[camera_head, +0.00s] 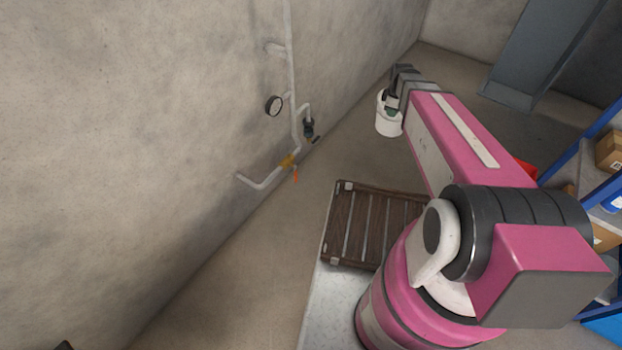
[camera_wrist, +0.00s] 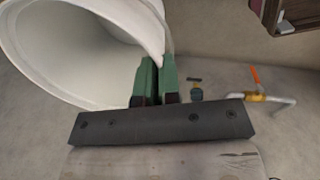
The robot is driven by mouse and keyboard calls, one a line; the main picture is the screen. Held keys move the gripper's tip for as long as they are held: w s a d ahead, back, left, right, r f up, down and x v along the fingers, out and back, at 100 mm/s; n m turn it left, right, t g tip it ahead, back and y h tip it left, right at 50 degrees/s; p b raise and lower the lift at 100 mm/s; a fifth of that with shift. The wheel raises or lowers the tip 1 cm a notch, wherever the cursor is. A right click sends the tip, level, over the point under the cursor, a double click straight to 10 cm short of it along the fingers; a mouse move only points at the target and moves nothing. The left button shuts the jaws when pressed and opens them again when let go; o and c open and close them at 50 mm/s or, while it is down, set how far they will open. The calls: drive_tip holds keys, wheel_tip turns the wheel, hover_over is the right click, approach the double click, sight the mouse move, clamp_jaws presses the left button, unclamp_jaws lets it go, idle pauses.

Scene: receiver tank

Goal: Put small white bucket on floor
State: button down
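The small white bucket (camera_head: 388,117) hangs at the end of my outstretched arm in the head view. In the wrist view the bucket (camera_wrist: 60,60) fills the upper left, its open mouth facing the camera. My gripper (camera_wrist: 157,75) has green fingers close together with the bucket's rim wall between them. In the head view my gripper (camera_head: 393,98) is partly hidden by the bucket and my arm. The bucket appears held above the floor (camera_head: 330,165); its exact height is hard to tell.
Wall pipes with a gauge (camera_head: 274,105), a dark valve (camera_head: 309,129) and an orange-handled valve (camera_head: 295,175) are left of the bucket. A slatted wooden crate or pallet (camera_head: 343,222) is nearer me. Blue shelving (camera_head: 568,160) stands right. Floor beneath the bucket looks clear.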

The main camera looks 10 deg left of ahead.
drive_tip(key=s+a+f+n, duration=0.25)
drive_tip(key=f+n, duration=0.25)
drive_tip(key=f, duration=0.5)
drive_tip(key=s+a+f+n+y, duration=0.15)
drive_tip(key=s+f+n, duration=0.3)
drive_tip(key=f, duration=0.65)
drive_tip(key=s+a+f+n, duration=0.3)
drive_tip(key=f+n, duration=0.3)
drive_tip(key=f, duration=0.4)
drive_tip(key=w+a, duration=0.4)
drive_tip(key=a, duration=0.5)
drive_tip(key=w+a, duration=0.3)
drive_tip(key=a, duration=0.6)
wheel_tip(320, 180, down, 8)
drive_tip(key=shift+a+r+g, duration=0.15)
drive_tip(key=shift+r+g, duration=0.1)
drive_tip(key=shift+g, duration=0.15)
drive_tip(key=shift+w, duration=0.1)
drive_tip(key=c, duration=1.3)
unclamp_jaws()
drive_tip(key=shift+f, duration=0.1)
